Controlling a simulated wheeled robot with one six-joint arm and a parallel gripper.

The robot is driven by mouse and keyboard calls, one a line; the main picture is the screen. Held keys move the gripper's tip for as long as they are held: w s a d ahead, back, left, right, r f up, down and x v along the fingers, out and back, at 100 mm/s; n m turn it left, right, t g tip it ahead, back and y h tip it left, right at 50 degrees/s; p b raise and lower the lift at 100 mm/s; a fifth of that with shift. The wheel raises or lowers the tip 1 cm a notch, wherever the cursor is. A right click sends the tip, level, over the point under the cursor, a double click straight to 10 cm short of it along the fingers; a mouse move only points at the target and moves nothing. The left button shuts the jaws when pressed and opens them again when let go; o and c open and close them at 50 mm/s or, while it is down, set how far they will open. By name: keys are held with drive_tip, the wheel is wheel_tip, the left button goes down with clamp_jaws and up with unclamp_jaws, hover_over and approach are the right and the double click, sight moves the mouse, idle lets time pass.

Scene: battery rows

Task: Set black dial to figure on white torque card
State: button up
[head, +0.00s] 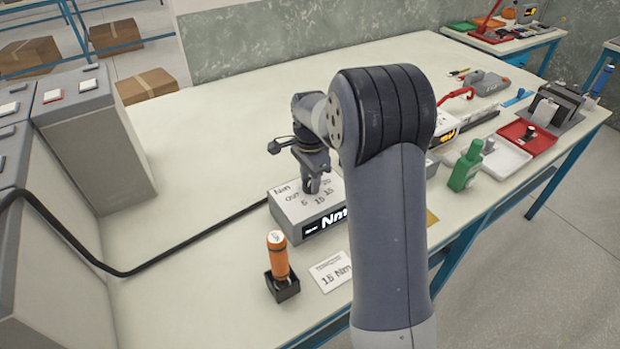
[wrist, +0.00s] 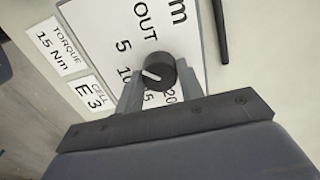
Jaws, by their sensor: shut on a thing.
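The black dial (wrist: 160,68) sits on the white top face of the tester box (head: 306,212). My gripper (wrist: 158,85) is shut on the dial, one finger on each side of it. In the head view my gripper (head: 313,183) stands over the box and hides most of the dial. The white pointer line on the dial points left, roughly toward the printed 10. The figures 5, 10, 15 and 20 are printed around it, partly hidden by the fingers. The white torque card (head: 331,271) lies before the box and reads 15 Nm; it also shows in the wrist view (wrist: 54,48).
An orange-handled tool (head: 277,254) stands in a small black holder. A black cable (head: 180,255) runs across the table to the box. A card marked cell E 3 (wrist: 90,95) lies by the torque card. A green bottle (head: 466,166) and red tray (head: 526,138) are at right.

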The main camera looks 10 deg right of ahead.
drive_tip(key=shift+c, duration=1)
drive_tip(key=n, duration=0.3)
drive_tip(key=shift+n+p, duration=0.35)
drive_tip(key=shift+n, duration=0.05)
drive_tip(key=n, duration=0.4)
drive_tip(key=shift+n, duration=0.3)
drive_tip(key=n+p, duration=0.1)
drive_tip(key=n, duration=0.8)
drive_tip(key=shift+n, duration=0.3)
